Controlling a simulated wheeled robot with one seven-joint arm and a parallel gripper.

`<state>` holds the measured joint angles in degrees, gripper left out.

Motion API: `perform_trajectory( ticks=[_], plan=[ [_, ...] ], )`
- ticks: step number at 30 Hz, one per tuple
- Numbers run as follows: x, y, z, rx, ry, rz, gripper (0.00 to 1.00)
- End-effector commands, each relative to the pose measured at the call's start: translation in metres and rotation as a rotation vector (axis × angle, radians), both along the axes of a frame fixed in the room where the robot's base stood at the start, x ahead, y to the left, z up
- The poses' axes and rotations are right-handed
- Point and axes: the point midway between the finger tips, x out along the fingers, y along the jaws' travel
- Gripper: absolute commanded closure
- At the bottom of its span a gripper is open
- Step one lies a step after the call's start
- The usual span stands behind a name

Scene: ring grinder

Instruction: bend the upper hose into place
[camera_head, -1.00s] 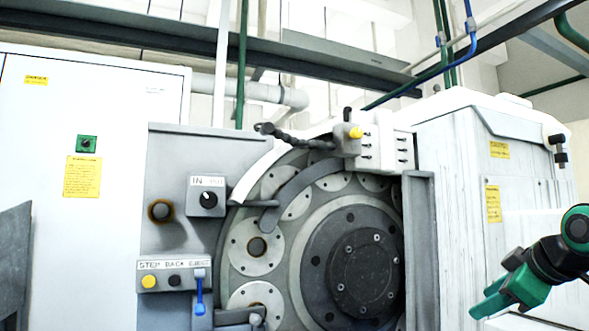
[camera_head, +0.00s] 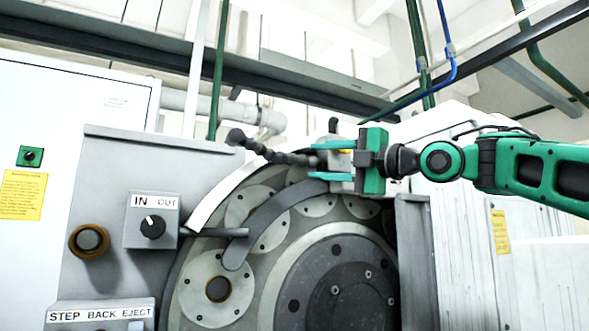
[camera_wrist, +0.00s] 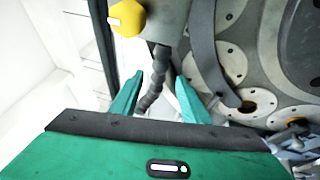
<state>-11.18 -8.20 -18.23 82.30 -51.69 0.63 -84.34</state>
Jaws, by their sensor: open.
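The upper hose (camera_head: 268,152) is a dark, segmented hose at the top of the grinder, running left from a grey block to a thick round end. My gripper (camera_head: 318,161) comes in from the right with green fingers pointing left, near the hose's right end. In the wrist view the hose (camera_wrist: 152,88) passes between the two fingertips of my gripper (camera_wrist: 157,85). The fingers are open, one on each side, with gaps to the hose.
The grinder's round face (camera_head: 345,270) with its discs lies below the gripper. A yellow knob (camera_wrist: 126,18) sits close to the fingers. A curved grey guard (camera_head: 270,212) lies below the hose. A control panel with an IN/OUT switch (camera_head: 152,226) is at left.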

Motion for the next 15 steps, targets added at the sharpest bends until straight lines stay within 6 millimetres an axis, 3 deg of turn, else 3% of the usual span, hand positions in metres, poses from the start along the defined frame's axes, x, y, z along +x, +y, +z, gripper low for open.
perform_trajectory(
  ticks=[6,15],
  plan=[
    [0.027,0.035,0.006,0.000,0.001,0.009,0.58],
    [0.049,0.059,0.012,0.000,0.003,0.010,0.58]
  ],
)
